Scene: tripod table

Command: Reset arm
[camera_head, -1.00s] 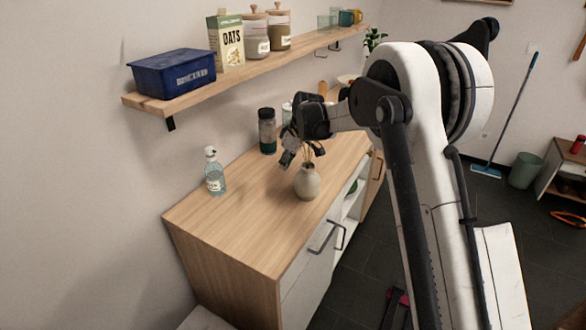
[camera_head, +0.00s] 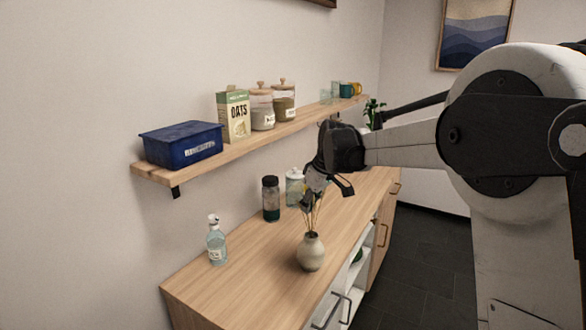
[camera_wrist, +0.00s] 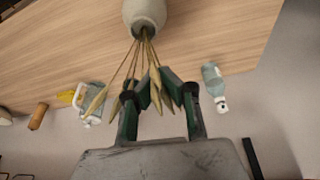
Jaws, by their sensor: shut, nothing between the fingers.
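My gripper (camera_head: 322,190) is in the air above the wooden counter (camera_head: 255,275), close to the dried stems in the round beige vase (camera_head: 311,253). In the wrist view its dark fingers (camera_wrist: 157,86) come together among the stems (camera_wrist: 146,60), with several seed heads around and in front of them. The fingers are shut with nothing held. The vase (camera_wrist: 146,14) stands upright on the counter. Whether the stems touch the fingers, I cannot tell. My white and black arm reaches in from the right.
The wall shelf (camera_head: 240,148) above holds a blue bin (camera_head: 182,144), an oats box (camera_head: 234,116) and jars. The counter's front left is clear.

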